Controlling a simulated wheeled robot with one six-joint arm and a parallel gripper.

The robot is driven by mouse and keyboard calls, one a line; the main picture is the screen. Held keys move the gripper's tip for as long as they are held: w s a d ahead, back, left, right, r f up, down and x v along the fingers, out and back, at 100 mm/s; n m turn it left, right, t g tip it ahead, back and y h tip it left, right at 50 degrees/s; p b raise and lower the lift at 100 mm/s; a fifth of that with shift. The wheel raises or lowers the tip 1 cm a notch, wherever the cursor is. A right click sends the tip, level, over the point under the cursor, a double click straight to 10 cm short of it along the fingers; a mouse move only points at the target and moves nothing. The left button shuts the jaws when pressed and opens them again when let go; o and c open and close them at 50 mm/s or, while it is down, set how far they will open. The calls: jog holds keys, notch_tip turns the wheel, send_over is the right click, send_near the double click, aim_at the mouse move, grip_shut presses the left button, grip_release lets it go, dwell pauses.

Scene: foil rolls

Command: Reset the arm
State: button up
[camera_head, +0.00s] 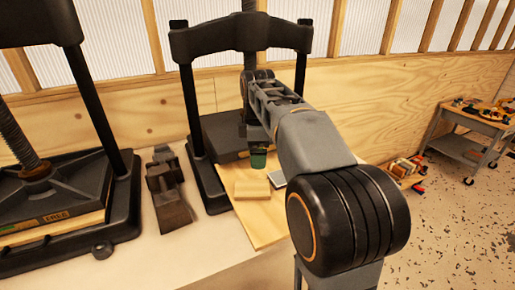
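My arm reaches from the lower right toward the middle of the workbench (200,262). My gripper (257,150) is at its far end, in front of the right-hand black press (187,100). It points down above a small dark green piece (258,160). Whether the gripper touches or holds this piece cannot be made out. The fingers are small and dark, and partly hidden by my arm.
A wooden block (252,190) lies on a light board (262,222). A silvery flat piece (278,180) lies beside my arm. A dark metal vise-like tool (170,190) stands between two presses. A cart (470,135) stands at the far right; the speckled floor before it is open.

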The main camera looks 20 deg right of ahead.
dwell(0.6)
jog(key=s+a+f+m+t, duration=0.1)
jog(key=s+a+f+m, duration=0.1)
jog(key=s+f+m, duration=0.2)
jog(key=s+a+f+m+t+p, duration=0.1)
jog(key=s+a+f+m, duration=0.2)
jog(key=s, duration=0.3)
jog(key=s+a+f+m+p, duration=0.1)
jog(key=s+a+f+m, duration=0.2)
jog(key=s+f+m, duration=0.1)
jog(key=shift+s+f+m+t, duration=0.35)
jog(key=shift+s+m, duration=0.2)
jog(key=shift+m, duration=0.45)
